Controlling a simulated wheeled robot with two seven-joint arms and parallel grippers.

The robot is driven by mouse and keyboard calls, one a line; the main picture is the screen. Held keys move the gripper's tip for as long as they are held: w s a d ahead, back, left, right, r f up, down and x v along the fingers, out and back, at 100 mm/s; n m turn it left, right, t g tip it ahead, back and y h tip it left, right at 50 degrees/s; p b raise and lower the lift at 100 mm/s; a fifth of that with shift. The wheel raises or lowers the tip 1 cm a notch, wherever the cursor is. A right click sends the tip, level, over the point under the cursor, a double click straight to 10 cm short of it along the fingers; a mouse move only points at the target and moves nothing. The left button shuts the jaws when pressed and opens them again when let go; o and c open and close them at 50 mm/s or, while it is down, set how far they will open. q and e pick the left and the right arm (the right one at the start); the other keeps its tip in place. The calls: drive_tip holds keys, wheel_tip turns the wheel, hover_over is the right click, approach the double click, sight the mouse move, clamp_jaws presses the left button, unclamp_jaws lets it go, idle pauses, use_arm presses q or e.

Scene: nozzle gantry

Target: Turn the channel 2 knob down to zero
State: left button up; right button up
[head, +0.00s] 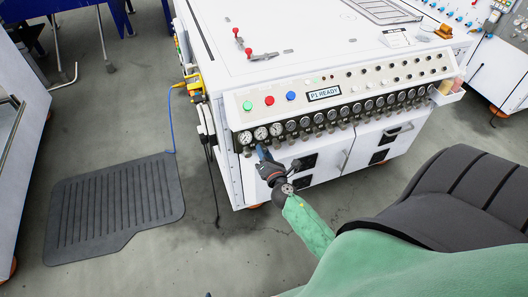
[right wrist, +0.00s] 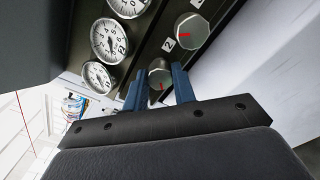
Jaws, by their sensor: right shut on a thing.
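The gantry panel carries a row of round gauges with small grey knobs beneath. My right gripper (head: 262,152) is at the left end of this knob row, in front of the second knob as far as I can tell. In the right wrist view its two blue fingers (right wrist: 159,86) straddle a grey knob (right wrist: 160,74) with a red mark and are shut on it. A label "2" (right wrist: 168,44) sits between this knob and a neighbouring free knob (right wrist: 192,30).
A green, a red and a blue button (head: 291,96) and a display reading "P1 READY" (head: 324,93) are above the gauges. White cabinet doors with a handle (head: 343,160) lie below. A dark ribbed mat (head: 115,205) lies on the floor at left.

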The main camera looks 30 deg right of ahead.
use_arm(q)
drive_tip(key=shift+s+r, duration=0.1)
drive_tip(key=shift+s, duration=0.05)
use_arm(e)
drive_tip(key=shift+f, duration=0.1)
idle(0.3)
use_arm(q)
drive_tip(key=shift+r, duration=0.1)
use_arm(e)
drive_tip(key=o, duration=1)
use_arm(q)
wheel_tip(320, 180, down, 6)
drive_tip(key=b, duration=0.1)
drive_tip(key=shift+s+t+b, duration=0.3)
drive_tip(key=shift+t+b, duration=0.05)
drive_tip(key=shift+t, duration=0.05)
use_arm(e)
drive_tip(key=shift+v, duration=3.9)
use_arm(q)
drive_tip(key=shift+a, duration=0.1)
use_arm(e)
drive_tip(key=shift+a, duration=0.1)
